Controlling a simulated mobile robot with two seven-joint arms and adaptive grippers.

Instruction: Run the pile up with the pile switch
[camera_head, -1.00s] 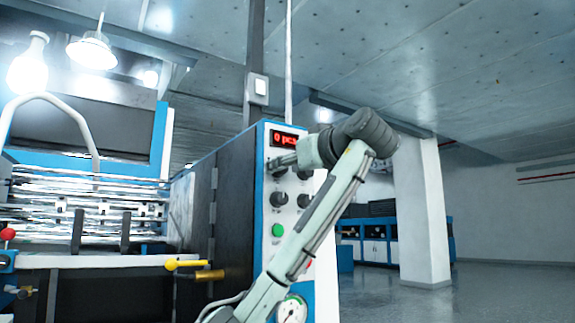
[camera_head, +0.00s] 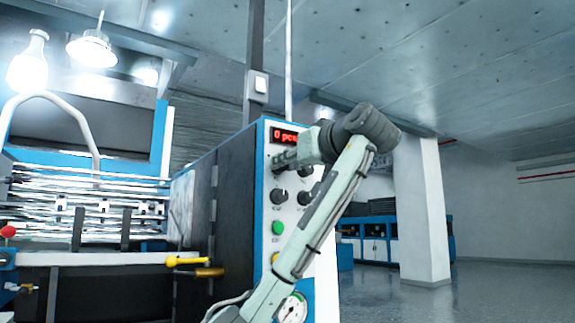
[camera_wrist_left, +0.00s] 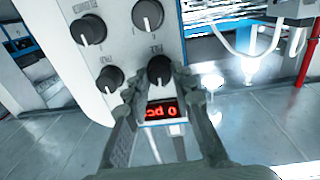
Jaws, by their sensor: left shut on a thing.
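The pile switch (camera_wrist_left: 159,68) is a round black knob on the white control panel, just by the red "0 pcs" display (camera_head: 284,136). In the left wrist view the display (camera_wrist_left: 161,110) appears upside down below the knob. My left gripper (camera_head: 284,160) is at the panel just under the display. In the left wrist view its two fingers (camera_wrist_left: 158,82) sit on either side of the knob, shut on it. My right gripper is in neither view.
Other black knobs (camera_wrist_left: 88,28) sit close by on the panel. A green button (camera_head: 278,228) and a gauge (camera_head: 292,311) are lower down. Open floor (camera_head: 505,290) lies to the right.

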